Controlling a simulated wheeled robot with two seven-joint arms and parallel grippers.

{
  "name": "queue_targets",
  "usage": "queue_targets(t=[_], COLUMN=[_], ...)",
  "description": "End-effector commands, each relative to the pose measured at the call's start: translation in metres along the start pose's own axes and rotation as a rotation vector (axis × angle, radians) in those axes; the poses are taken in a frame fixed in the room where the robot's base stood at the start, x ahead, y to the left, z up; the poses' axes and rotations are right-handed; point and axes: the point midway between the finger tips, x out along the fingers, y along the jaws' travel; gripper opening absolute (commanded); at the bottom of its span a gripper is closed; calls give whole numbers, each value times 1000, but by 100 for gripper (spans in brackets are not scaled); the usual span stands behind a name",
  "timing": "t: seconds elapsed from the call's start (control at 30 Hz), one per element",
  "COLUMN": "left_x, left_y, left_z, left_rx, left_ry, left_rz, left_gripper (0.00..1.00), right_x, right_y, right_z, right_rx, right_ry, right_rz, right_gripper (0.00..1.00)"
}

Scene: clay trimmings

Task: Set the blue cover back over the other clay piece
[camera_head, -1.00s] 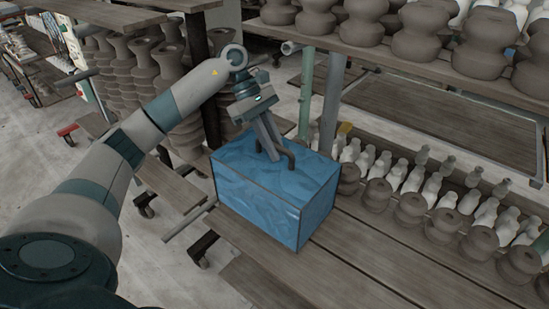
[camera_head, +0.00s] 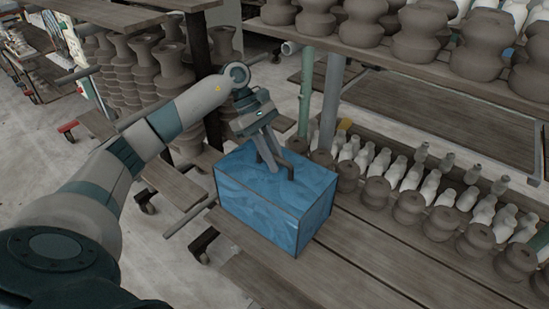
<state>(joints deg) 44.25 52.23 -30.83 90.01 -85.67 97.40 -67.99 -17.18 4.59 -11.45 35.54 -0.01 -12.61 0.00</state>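The blue cover (camera_head: 270,200) is a box with dark edges and a dark handle (camera_head: 288,166) on its top. It is upright over the wooden plank shelf in the middle of the view. My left gripper (camera_head: 272,166) comes down from above, with its fingers at the handle, and holds the cover by it. I cannot tell whether the cover's lower edge touches the planks. No clay piece shows under or inside the cover; the cover hides whatever is there. My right gripper is not in view.
Rows of white bottles and dark clay pots (camera_head: 409,207) stand just right of the cover. A green post (camera_head: 306,100) and a grey post (camera_head: 330,100) rise behind it. An upper shelf (camera_head: 400,58) holds more pots. The front planks (camera_head: 350,262) are bare.

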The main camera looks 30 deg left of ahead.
Motion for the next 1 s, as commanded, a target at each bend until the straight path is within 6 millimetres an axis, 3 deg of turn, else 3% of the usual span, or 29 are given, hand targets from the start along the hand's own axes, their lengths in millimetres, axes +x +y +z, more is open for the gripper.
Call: queue_targets(t=[0.57,0.77,1.0], left_x=[-5,-27,-67], left_y=[0,1,1], left_z=[0,0,0], left_rx=[0,2,1], left_ry=[1,1,1], left_rz=[1,3,5], left_gripper=[32,32,32], right_x=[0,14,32], right_y=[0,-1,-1], right_z=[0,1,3], right_rx=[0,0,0], right_ry=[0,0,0], right_rz=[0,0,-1], right_gripper=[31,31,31])
